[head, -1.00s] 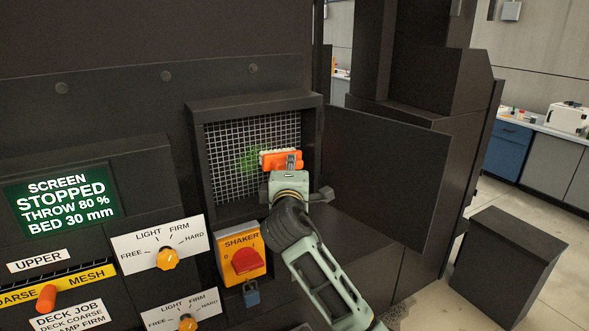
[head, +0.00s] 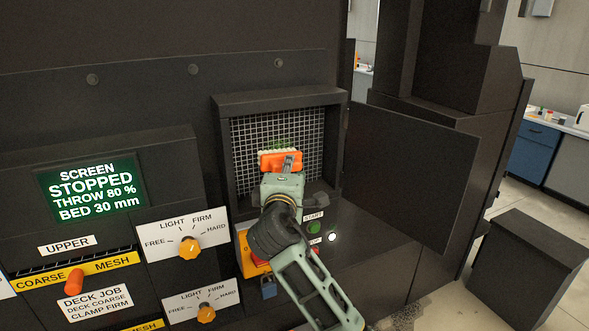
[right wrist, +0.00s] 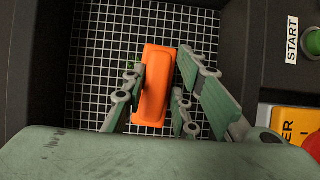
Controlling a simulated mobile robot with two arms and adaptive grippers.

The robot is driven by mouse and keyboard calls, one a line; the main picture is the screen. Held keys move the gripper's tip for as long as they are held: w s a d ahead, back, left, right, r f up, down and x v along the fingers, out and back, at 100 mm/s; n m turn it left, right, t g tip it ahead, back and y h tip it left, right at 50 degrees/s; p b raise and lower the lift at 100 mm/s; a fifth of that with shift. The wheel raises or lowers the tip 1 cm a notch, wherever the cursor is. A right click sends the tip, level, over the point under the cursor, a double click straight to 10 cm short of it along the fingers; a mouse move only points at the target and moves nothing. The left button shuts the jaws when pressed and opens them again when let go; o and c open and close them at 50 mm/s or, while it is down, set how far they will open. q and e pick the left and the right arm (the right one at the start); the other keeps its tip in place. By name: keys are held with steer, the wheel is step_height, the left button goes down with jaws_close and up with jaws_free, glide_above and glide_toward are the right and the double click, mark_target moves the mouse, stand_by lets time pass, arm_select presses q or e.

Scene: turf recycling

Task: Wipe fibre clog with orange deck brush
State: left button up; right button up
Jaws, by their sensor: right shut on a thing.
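The orange deck brush (head: 281,162) is held in my right gripper (head: 287,168), its pale bristles turned toward the wire mesh screen (head: 248,150) inside the open hatch. In the right wrist view the orange brush (right wrist: 154,85) sits between the fingers of my right gripper (right wrist: 158,92), in front of the mesh (right wrist: 100,60). The fibre clog (head: 277,143) shows as a faint green patch on the mesh just above the brush. The brush and gripper hide part of the mesh. Whether the bristles touch the mesh I cannot tell. My left gripper is not in view.
The hatch door (head: 410,175) stands open to the right. The hatch frame (head: 222,150) surrounds the mesh closely. Below are a green START button (head: 314,228), a blue padlock (head: 268,287) and orange knobs (head: 189,248). A display (head: 90,187) reads SCREEN STOPPED.

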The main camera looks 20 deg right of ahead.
mark_target(270, 170)
steer(key=shift+a, duration=2.6)
steer(key=shift+s+a+r, duration=0.1)
steer(key=shift+a+r, duration=0.05)
steer(key=shift+a, duration=0.3)
steer(key=shift+r, duration=1.05)
steer(key=shift+d+f, duration=0.1)
steer(key=shift+d, duration=1.75)
steer(key=d, duration=0.9)
steer(key=shift+w+d, duration=0.2)
steer(key=shift+d, duration=0.15)
steer(key=shift+s+a, duration=0.15)
steer(key=shift+s, duration=0.35)
jaws_close()
steer(key=shift+s, duration=2.5)
